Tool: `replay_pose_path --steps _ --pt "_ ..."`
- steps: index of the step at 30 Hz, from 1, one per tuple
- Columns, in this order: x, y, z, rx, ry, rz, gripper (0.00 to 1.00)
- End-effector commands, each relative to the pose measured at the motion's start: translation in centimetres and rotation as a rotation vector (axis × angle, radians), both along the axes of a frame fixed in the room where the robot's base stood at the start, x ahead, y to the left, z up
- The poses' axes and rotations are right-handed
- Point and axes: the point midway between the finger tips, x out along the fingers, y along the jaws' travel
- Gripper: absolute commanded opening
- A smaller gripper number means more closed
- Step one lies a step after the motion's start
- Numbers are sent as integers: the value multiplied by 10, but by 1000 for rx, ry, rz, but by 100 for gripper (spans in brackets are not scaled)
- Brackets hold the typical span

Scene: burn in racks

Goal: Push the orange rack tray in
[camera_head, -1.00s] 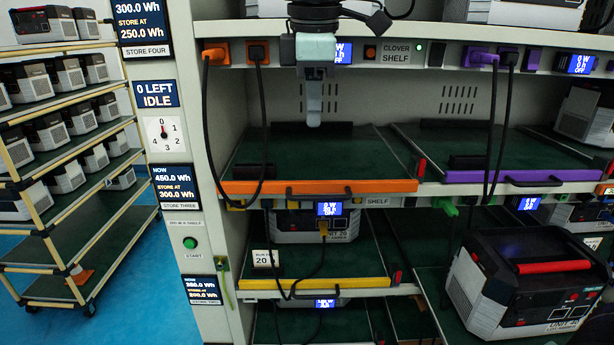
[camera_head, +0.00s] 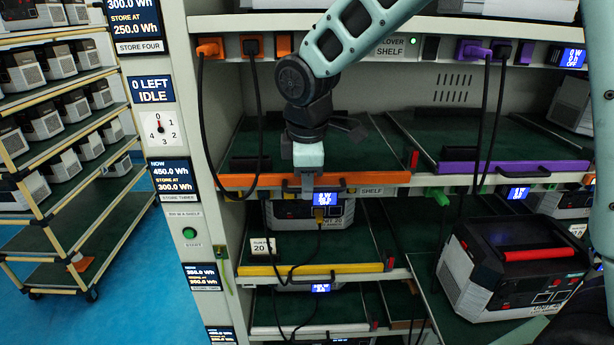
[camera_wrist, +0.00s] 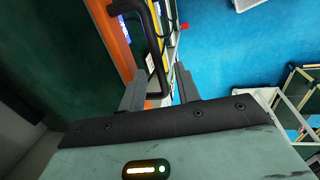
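The orange rack tray (camera_head: 235,182) sits in the upper bay of the rack, its orange front strip at the shelf edge. Its black handle (camera_head: 330,188) is at the middle of the strip, and it also shows in the wrist view (camera_wrist: 154,50). My gripper (camera_head: 308,187) points down in front of the strip at the handle, covering part of both. In the wrist view my gripper (camera_wrist: 160,88) has its two fingers apart, with the handle's near end between them. I cannot tell whether they touch it. The tray's green bed looks empty.
A purple-fronted tray (camera_head: 515,168) is to the right, and a yellow-fronted tray (camera_head: 345,268) is below. Black cables (camera_head: 257,110) hang across the orange tray's left part. A power unit with a red handle (camera_head: 515,265) stands lower right. A cart (camera_head: 75,195) stands left.

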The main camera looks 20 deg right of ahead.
Motion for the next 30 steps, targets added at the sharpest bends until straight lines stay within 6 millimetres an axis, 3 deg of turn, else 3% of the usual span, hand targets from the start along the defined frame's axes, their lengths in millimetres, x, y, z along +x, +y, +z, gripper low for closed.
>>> replay_pose_path --steps 9,13,19,25,30 --pt "0 0 -3 0 0 0 32" --pt "0 0 -3 0 0 0 0" --pt "4 -1 -2 0 0 -1 0" --pt "33 -10 -1 2 -1 -3 0" --pt "43 -13 -2 1 -3 0 0"
